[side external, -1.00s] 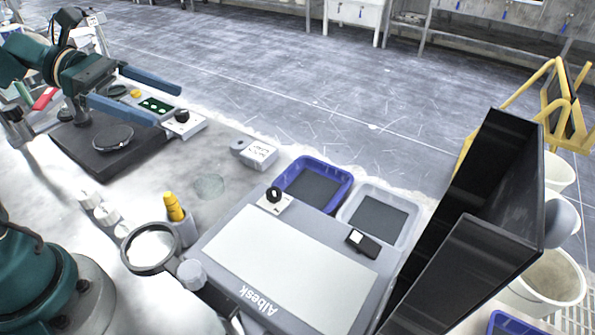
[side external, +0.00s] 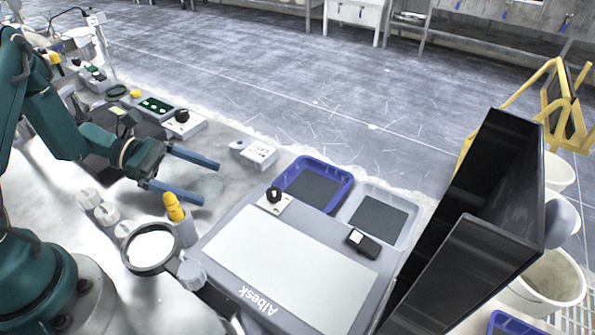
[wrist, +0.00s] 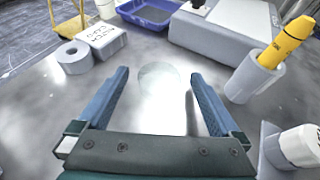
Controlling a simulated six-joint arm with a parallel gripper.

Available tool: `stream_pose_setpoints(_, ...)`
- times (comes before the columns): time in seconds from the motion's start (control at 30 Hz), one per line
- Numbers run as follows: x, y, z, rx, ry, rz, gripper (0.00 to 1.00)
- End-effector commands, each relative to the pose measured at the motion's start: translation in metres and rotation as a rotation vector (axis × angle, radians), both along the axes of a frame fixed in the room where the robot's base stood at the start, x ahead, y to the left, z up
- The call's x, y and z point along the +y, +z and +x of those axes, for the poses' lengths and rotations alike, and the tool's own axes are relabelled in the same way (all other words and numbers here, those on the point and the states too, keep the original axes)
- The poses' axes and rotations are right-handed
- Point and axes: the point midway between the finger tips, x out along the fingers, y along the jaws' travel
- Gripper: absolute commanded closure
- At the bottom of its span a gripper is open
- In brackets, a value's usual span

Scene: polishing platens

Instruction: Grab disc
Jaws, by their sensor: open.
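A faint, see-through round disc (side external: 212,185) lies flat on the pale bench. In the wrist view the disc (wrist: 158,76) lies ahead, in line with the gap between my fingertips. My gripper (side external: 210,184) is open and empty, with its two blue fingers spread apart. In the wrist view my gripper (wrist: 160,74) has a finger on either side of the disc, which looks narrower than the gap. I cannot tell how high the fingertips are above the bench.
A grey holder with a yellow-topped tool (side external: 173,208) stands near the lower finger. A magnifier ring (side external: 128,262) and white knobs (side external: 88,198) are closer to my base. A labelled white box (side external: 260,154), a blue tray (side external: 343,191) and a large grey machine (side external: 225,226) lie to the right.

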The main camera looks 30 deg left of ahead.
Motion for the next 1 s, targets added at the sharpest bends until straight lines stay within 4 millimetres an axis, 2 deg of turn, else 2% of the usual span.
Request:
stream_pose_setpoints(0.13, -0.0081, -0.0037, 0.0033, 0.0, -0.002, 0.001, 0.0)
stream_pose_setpoints(0.4, -0.0088, -0.0042, 0.0042, 0.001, 0.0, 0.002, 0.0)
stream_pose_setpoints(0.47, -0.0088, -0.004, 0.0041, 0.0, 0.0, 0.001, 0.23)
stream_pose_setpoints(0.5, -0.0088, -0.004, 0.0041, 0.0, 0.0, 0.001, 0.38)
stream_pose_setpoints(0.63, -0.0087, -0.004, 0.0041, 0.0, 0.0, 0.001, 0.88)
stream_pose_setpoints(0.67, -0.0088, -0.0038, 0.0041, 0.0, 0.0, 0.001, 0.93)
stream_pose_setpoints(1.0, -0.0086, 0.0, 0.0042, 0.0, 0.0, 0.001, 0.93)
